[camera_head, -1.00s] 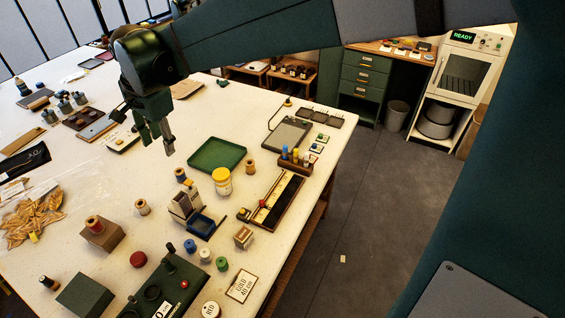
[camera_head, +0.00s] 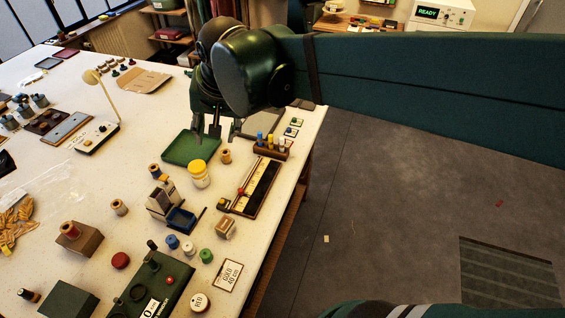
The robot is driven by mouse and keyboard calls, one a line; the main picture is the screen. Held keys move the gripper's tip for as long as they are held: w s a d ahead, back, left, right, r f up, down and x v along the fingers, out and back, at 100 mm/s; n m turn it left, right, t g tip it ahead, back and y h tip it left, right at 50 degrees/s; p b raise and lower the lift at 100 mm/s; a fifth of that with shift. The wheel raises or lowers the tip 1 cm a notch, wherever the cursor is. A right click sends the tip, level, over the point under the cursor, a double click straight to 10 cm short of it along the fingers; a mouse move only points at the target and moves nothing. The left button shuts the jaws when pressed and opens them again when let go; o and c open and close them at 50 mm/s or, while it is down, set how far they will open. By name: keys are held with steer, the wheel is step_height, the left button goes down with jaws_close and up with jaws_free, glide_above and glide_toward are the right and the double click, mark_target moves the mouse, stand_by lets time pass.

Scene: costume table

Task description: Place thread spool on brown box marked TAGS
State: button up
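My gripper (camera_head: 206,131) is over the far side of the green tray (camera_head: 183,150), with its two fingers apart and nothing visible between them. Several thread spools stand on the table: a tan one (camera_head: 118,207), a dark-topped one (camera_head: 155,171), a brown one (camera_head: 226,156) right of the yellow-lidded jar, and blue (camera_head: 172,242), white (camera_head: 188,248) and green (camera_head: 206,255) ones near the front. A brown box (camera_head: 84,244) at the left carries a red spool (camera_head: 69,229). A smaller tan box (camera_head: 225,230) stands at right. I cannot read TAGS on either box.
The yellow-lidded jar (camera_head: 199,175) stands in front of the tray. A dark device with a blue tray (camera_head: 183,219) and a long ruler-like rack (camera_head: 252,188) are close by. A desk lamp (camera_head: 102,92) rises farther back. A clear bag with tan pieces (camera_head: 16,222) lies at left.

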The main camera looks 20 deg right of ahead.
steer(key=s+d+f+n+t, duration=0.1)
steer(key=s+d+f+n, duration=0.1)
steer(key=s+d, duration=0.4)
steer(key=s+d+f+n+t+h, duration=0.1)
steer(key=s+d+f+n, duration=0.1)
steer(key=s+d, duration=0.5)
steer(key=shift+s+f+n, duration=0.2)
steer(key=shift+f+n, duration=0.2)
steer(key=shift+f, duration=0.5)
